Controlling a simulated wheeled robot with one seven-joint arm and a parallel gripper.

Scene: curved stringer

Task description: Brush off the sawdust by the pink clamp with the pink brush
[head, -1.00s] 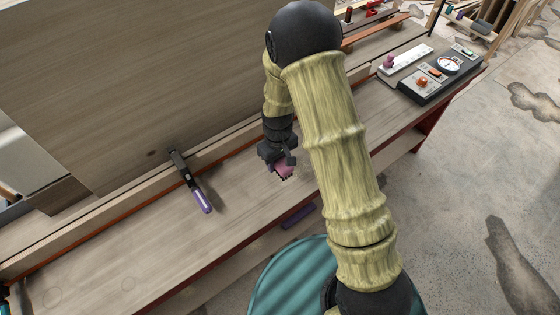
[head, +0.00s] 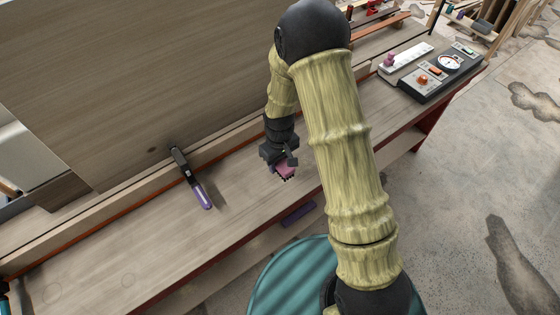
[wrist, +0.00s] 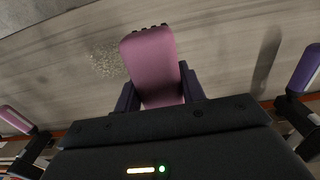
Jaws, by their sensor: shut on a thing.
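My gripper (head: 282,158) is shut on the pink brush (head: 285,172) and holds it over the bench. In the wrist view the pink brush (wrist: 152,62) sits between the dark fingers, its dark bristle tips at the top end. A pale speckled patch of sawdust (wrist: 105,62) lies on the bench just left of the brush in the wrist view. The pink clamp (wrist: 16,121) shows at the left edge of that view, its handle over the bench. I cannot make out the pink clamp or the sawdust in the head view, where my arm covers part of the bench.
A clamp with a purple handle (head: 204,196) is on the bench's back rail, left of my gripper; it also shows in the wrist view (wrist: 305,70). A large upright panel (head: 130,80) stands behind the bench (head: 120,260). A control box (head: 430,78) sits far right.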

